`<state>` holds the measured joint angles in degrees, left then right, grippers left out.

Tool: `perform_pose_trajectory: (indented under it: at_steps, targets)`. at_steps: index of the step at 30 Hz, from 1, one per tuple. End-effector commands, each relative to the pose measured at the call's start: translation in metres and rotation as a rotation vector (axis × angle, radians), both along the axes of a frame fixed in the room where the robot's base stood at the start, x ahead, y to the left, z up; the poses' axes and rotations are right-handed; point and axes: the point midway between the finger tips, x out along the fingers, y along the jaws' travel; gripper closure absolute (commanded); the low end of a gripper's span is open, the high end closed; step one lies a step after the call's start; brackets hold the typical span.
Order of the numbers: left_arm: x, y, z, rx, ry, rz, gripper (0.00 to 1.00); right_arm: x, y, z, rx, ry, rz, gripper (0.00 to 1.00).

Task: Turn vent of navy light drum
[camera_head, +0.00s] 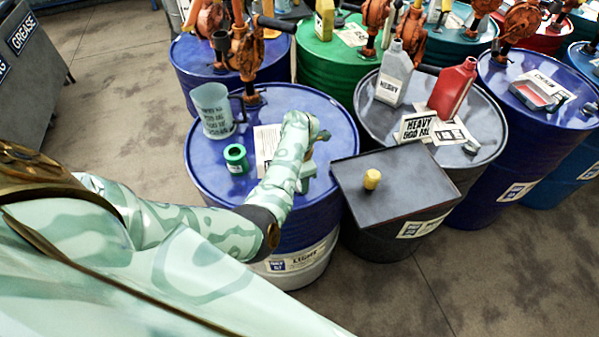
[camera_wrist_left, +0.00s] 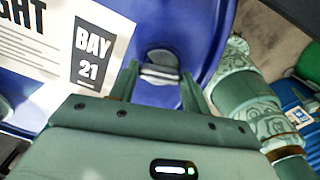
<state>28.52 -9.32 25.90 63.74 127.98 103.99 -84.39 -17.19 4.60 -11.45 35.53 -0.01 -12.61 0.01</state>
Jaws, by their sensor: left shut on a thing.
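The navy light drum (camera_head: 228,183) stands in the middle of the head view, with a "LIGHT" label on its side. My left arm reaches over its top, and my left gripper (camera_head: 307,178) is low at the drum's right rim, partly hidden by my forearm. In the left wrist view my left gripper (camera_wrist_left: 160,82) has its two fingers on either side of the small grey vent (camera_wrist_left: 160,66) on the blue drum top (camera_wrist_left: 185,30). It is shut on the vent. In the head view the vent is hidden. My right gripper is not in view.
On the drum stand a clear jug (camera_head: 212,110), a green ring-like part (camera_head: 236,158), a paper sheet (camera_head: 265,140) and an orange pump (camera_head: 245,55). A dark square-topped bin (camera_head: 395,195) with a yellow knob (camera_head: 372,179) adjoins the drum at right. More drums crowd behind.

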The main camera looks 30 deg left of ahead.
Motion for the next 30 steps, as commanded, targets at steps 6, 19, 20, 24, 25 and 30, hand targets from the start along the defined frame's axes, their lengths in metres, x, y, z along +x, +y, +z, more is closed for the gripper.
perform_pose_trajectory:
  at_steps: [6, 19, 20, 24, 25, 30]
  targets:
    - [0.001, 0.000, 0.001, 0.000, -0.002, -0.002, 0.31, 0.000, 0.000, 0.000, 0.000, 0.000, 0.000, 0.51]
    - [0.001, 0.000, 0.038, -0.001, -0.004, 0.001, 0.31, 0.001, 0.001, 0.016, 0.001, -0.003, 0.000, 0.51]
    - [0.001, 0.000, 0.046, 0.001, -0.006, 0.001, 0.31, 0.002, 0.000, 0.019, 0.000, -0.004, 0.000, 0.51]
    - [0.002, 0.000, 0.087, 0.002, -0.006, 0.000, 0.31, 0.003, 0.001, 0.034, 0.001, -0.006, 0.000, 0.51]
    - [0.001, 0.000, 0.095, 0.001, -0.006, 0.001, 0.31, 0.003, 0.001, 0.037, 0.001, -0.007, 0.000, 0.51]
    - [0.002, 0.000, 0.135, 0.002, -0.005, 0.000, 0.31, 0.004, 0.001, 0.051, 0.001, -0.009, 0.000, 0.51]
